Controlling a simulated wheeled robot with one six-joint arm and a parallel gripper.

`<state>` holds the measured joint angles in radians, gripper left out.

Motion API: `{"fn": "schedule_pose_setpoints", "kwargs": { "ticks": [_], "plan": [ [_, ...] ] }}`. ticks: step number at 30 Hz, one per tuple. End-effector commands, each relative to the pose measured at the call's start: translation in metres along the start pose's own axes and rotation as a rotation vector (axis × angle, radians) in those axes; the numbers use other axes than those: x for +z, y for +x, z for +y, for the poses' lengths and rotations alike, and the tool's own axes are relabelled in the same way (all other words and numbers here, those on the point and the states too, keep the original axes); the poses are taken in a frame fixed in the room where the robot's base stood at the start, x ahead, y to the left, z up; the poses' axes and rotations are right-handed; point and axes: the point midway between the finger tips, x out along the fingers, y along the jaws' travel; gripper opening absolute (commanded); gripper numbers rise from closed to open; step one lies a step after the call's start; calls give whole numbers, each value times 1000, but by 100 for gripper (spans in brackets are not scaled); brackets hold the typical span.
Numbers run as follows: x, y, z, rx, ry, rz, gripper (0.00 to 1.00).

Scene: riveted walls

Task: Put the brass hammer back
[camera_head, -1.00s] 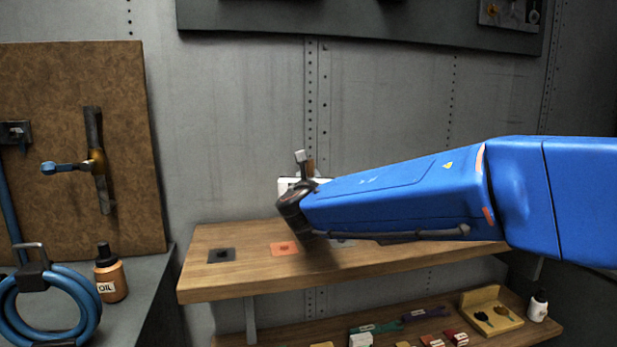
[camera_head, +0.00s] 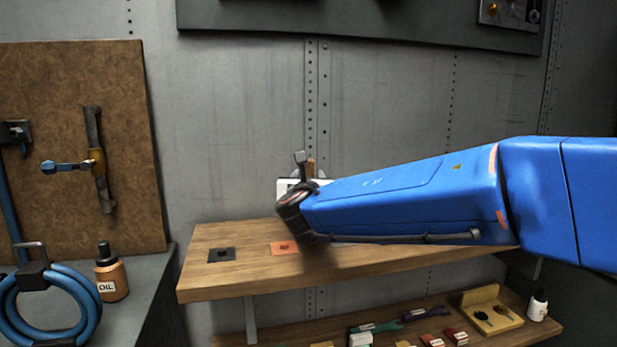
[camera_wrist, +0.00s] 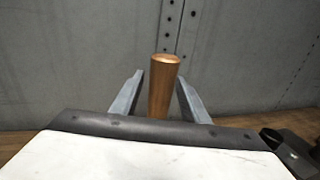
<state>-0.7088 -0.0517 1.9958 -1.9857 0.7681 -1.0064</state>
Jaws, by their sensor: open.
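An upright wooden handle (camera_wrist: 164,88) with a rounded top shows in the wrist view, between the two grey fingers of my gripper (camera_wrist: 159,76). The fingers are open, with a gap visible on each side of the handle. My gripper body hides its lower end, so I cannot tell whether it belongs to the brass hammer; no brass head shows there. In the head view, a small piece of the handle (camera_head: 311,168) shows beside a grey fingertip of my gripper (camera_head: 300,157), above the wooden shelf (camera_head: 235,282). My arm hides the rest.
A black plate (camera_head: 221,255) and an orange plate (camera_head: 284,248), each with a dark centre, lie on the shelf. A lower shelf (camera_head: 400,335) holds small boxes and a yellow tray (camera_head: 495,318). An oil bottle (camera_head: 111,275) and blue coil (camera_head: 85,312) stand left.

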Motion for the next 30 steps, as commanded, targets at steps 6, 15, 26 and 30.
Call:
{"fn": "schedule_pose_setpoints", "kwargs": {
  "ticks": [6, 15, 26, 30],
  "plan": [
    [0, -43, 1, 4, 1, 0, 41],
    [0, -92, 0, 2, 0, 0, 41],
    [-1, -106, 0, 0, 0, 2, 41],
    [-1, -106, 0, 0, 0, 1, 41]
  ]
}}
